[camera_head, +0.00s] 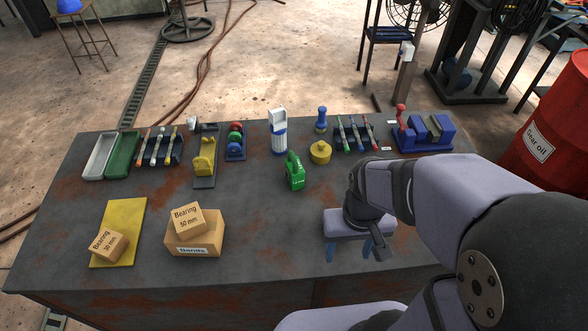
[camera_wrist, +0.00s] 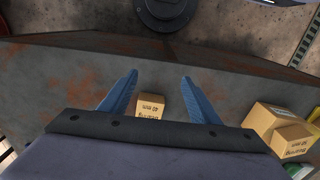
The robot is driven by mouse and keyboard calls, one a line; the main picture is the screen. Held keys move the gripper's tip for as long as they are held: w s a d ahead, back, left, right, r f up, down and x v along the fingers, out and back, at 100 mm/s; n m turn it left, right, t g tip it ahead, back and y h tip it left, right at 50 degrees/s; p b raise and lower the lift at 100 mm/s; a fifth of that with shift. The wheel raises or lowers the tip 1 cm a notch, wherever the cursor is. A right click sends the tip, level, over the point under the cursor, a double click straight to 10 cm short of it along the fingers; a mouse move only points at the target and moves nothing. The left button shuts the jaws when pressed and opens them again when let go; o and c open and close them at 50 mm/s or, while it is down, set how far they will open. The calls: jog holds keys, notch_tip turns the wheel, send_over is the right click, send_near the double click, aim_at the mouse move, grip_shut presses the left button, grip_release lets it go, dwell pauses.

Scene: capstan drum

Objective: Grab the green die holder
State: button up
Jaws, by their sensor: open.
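A small blue stand (camera_head: 236,155) at the back of the table bears red, green and blue round pieces. Its green round piece (camera_head: 235,138) sits between the red and blue ones and looks most like the green die holder, though it is too small to be sure. My gripper (camera_head: 350,252) is at the front right of the table, well apart from that stand, pointing down. In the wrist view its two blue fingers (camera_wrist: 159,78) are spread.
A green bottle (camera_head: 295,171), yellow pot (camera_head: 320,152), white-and-blue container (camera_head: 278,130) and blue vise (camera_head: 422,135) stand towards the back. A yellow mat (camera_head: 120,220) lies left. The table's middle is clear.

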aim_at(295, 166)
jog(key=shift+f, duration=0.1)
jog(key=w+f+t+b, duration=0.1)
jog(key=w+f+t, duration=0.1)
jog(key=w, duration=0.3)
jog(key=w+a+f+t+b, duration=0.1)
jog(key=w+f+t+b, duration=0.1)
jog(key=w, duration=0.3)
jog(key=w+a+f+n+t+b, duration=0.1)
jog(key=w+f+t, duration=0.1)
jog(key=w, duration=0.2)
jog(key=shift+w+a+f+b, duration=0.1)
jog(key=shift+w+f+b, duration=0.1)
jog(key=shift+w+b, duration=0.2)
jog(key=w+a+t, duration=0.1)
jog(key=w, duration=0.1)
jog(key=w+a+t+y+b, duration=0.1)
jog(key=w, duration=0.1)
jog(key=w+a+n+t+b, duration=0.1)
jog(key=w+t, duration=0.1)
jog(key=shift+w+f+y, duration=0.1)
jog(key=shift+y, duration=0.2)
jog(key=w+a+t, duration=0.1)
jog(key=w+a+r+t+y+b, duration=0.1)
jog(key=shift+w+a+r+n, duration=0.15)
jog(key=shift+w+a+n, duration=0.05)
jog(key=shift+w+n, duration=0.15)
jog(key=shift+w+a+r+t+y+b, duration=0.3)
jog(key=shift+a+r+t+b, duration=0.1)
jog(key=shift+t, duration=0.2)
